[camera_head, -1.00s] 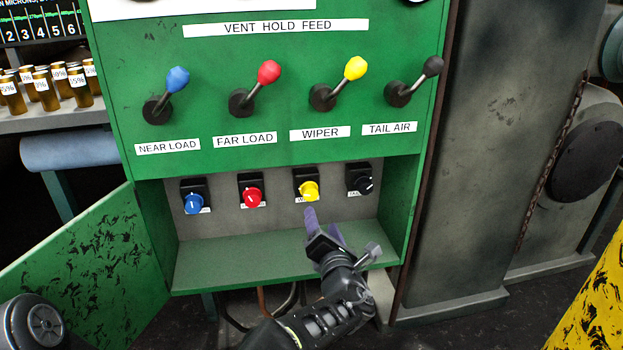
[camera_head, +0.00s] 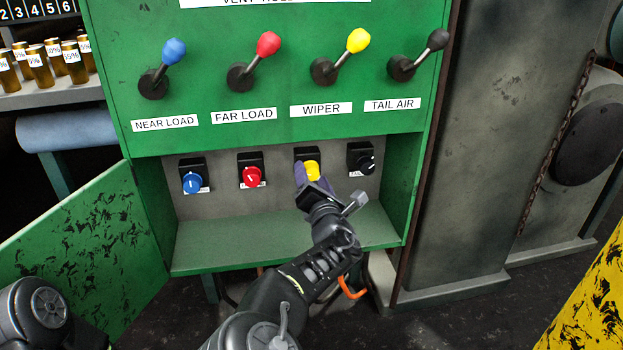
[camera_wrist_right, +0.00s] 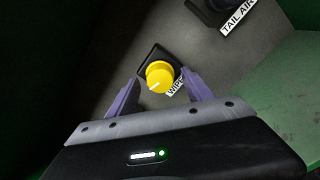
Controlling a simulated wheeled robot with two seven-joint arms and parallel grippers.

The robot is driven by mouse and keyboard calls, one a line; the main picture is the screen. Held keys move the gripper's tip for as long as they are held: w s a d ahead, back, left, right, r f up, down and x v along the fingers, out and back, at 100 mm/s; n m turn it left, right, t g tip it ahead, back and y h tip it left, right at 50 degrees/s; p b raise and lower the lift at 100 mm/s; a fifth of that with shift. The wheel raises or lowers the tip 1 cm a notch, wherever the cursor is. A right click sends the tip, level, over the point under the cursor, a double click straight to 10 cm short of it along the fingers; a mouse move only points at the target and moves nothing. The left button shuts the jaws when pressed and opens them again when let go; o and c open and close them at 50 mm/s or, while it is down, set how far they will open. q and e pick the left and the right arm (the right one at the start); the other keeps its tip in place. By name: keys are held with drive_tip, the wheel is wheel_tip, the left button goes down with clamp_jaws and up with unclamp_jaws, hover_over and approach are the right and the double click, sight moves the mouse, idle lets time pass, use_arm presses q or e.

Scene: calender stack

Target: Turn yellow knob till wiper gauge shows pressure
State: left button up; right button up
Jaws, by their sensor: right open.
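The yellow knob (camera_head: 313,171) is on the grey recessed panel under the WIPER lever, partly hidden by my right gripper in the head view. The wiper gauge is not in view. My left gripper is not in view.
A blue knob (camera_head: 192,182), a red knob (camera_head: 251,177) and a black knob (camera_head: 365,163) share the panel. A green ledge (camera_head: 235,248) lies below. The levers, including the yellow one (camera_head: 357,41), stand above. An open green door (camera_head: 85,265) is at left.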

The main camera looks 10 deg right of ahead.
drive_tip(key=shift+w, duration=0.75)
